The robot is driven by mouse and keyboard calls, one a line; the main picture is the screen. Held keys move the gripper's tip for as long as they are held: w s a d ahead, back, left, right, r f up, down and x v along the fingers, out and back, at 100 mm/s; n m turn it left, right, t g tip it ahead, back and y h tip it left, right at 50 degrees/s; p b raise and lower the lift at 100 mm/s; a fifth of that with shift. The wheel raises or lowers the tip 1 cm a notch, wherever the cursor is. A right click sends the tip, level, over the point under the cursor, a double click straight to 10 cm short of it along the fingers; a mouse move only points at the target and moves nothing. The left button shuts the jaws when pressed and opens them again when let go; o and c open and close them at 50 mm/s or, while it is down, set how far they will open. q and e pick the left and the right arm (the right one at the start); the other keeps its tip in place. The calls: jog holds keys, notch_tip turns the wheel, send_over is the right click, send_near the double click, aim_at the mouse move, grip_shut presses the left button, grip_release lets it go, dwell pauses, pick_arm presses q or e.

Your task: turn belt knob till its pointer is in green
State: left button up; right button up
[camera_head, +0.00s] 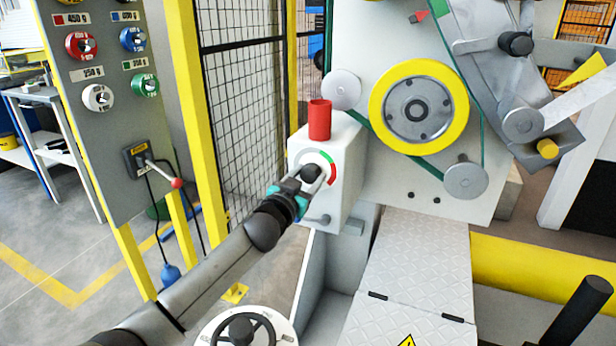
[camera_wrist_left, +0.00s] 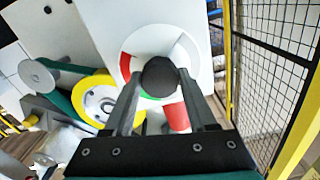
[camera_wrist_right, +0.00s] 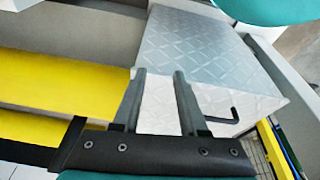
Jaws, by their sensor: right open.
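The belt knob (camera_head: 311,173) is a dark round knob on a white dial on the front of a white box. The dial has a green arc (camera_head: 326,157) at its upper right and a red arc (camera_head: 332,174) at its right. My left gripper (camera_head: 316,178) is at the knob, which also shows between its fingertips in the left wrist view (camera_wrist_left: 159,77). The fingers lie on both sides of it; whether they press on it is unclear. The knob's pointer is hidden. My right gripper (camera_wrist_right: 160,75) is open and empty near a patterned metal cover.
A red cylinder (camera_head: 319,119) stands on the white box (camera_head: 349,165). A yellow-rimmed wheel (camera_head: 378,104) and green belt are to its right. A mesh fence (camera_head: 245,95) stands behind, left. A handwheel (camera_head: 284,326) is below; the metal cover (camera_head: 420,260) lies lower right.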

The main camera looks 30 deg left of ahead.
pick_arm(q)
grip_shut()
jog(key=shift+m, duration=0.3)
